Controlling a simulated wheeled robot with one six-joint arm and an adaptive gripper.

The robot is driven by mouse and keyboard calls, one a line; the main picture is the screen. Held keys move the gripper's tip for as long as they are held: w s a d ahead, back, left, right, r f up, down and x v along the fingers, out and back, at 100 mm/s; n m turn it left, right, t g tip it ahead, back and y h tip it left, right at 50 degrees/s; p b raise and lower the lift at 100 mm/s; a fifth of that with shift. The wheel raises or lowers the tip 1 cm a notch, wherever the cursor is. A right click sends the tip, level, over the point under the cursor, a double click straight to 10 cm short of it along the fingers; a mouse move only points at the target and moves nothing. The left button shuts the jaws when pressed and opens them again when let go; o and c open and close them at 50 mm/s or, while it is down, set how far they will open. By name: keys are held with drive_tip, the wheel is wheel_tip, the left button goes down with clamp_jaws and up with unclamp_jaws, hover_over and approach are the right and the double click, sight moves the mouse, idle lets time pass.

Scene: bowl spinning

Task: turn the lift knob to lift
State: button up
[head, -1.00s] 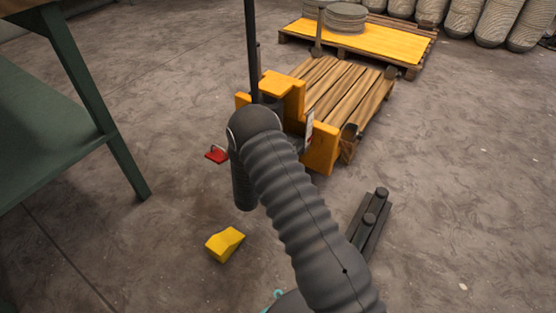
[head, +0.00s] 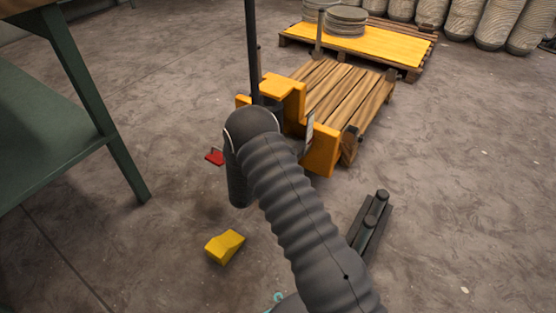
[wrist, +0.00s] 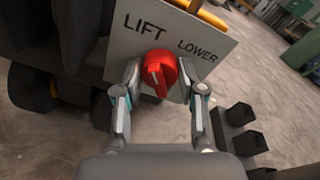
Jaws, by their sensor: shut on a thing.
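The red lift knob (wrist: 158,72) sits on a pale panel (wrist: 120,45) marked LIFT at the left and LOWER at the right. In the head view the yellow lift (head: 322,150) with a slatted wooden pallet (head: 345,92) stands beyond my arm. My arm hides the knob and gripper there.
A yellow wedge-shaped block (head: 225,246) and a small red part (head: 215,157) are at the left. Dark bars (head: 370,222) lie at the right. A green table (head: 50,135) stands far left. A yellow-topped pallet (head: 375,42) with stacked discs (head: 346,22) is behind.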

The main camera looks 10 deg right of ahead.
drive_tip(key=shift+w+n, duration=0.1)
drive_tip(key=shift+n, duration=0.5)
drive_tip(key=o, duration=1.1)
drive_tip(key=shift+o, duration=0.2)
drive_tip(key=shift+a, duration=0.1)
drive_tip(key=v, duration=1.2)
drive_tip(key=shift+w, duration=0.1)
